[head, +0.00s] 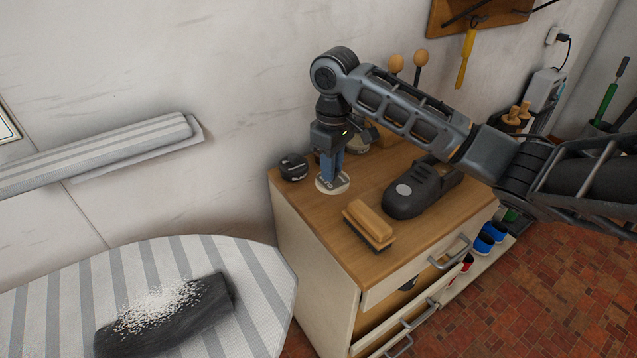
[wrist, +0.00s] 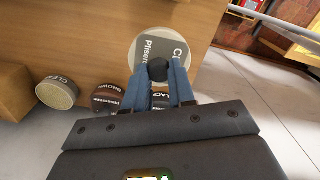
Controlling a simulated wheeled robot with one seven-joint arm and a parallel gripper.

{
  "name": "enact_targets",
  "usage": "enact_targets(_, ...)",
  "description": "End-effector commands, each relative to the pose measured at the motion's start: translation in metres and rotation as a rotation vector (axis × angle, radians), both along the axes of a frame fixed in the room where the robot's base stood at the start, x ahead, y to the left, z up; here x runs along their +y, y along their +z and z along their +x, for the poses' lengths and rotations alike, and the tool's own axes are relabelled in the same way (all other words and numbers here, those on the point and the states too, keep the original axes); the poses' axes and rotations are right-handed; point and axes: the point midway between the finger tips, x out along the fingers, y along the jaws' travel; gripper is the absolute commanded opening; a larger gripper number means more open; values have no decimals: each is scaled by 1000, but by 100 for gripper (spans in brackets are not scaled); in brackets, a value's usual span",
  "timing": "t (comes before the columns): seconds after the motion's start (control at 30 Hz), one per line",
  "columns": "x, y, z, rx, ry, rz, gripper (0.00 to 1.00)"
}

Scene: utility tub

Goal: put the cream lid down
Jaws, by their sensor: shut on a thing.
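The cream lid (head: 326,187) is a round pale disc with a dark printed label and a dark knob in its middle. It is at the wooden top of the cabinet (head: 310,212), near the left back edge. My gripper (head: 331,180) points down with blue fingers and is shut on the lid's knob. In the wrist view the lid (wrist: 142,43) shows beyond my fingertips (wrist: 159,75), with the knob between them. I cannot tell whether the lid touches the top or hangs just above it.
A black tin (head: 292,167) stands left of the lid. A wooden brush (head: 371,223) and a dark shoe-shaped thing (head: 418,190) lie to the right. Brown (wrist: 107,99) and cream (wrist: 57,92) round tins show in the wrist view. Some bare wood lies in front of the lid.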

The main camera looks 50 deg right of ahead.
Motion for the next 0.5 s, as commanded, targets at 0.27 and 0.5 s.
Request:
enact_targets(0.27,17,-17,22,0,-1,0,0)
enact_targets(0.5,16,-47,22,2,-1,0,0)
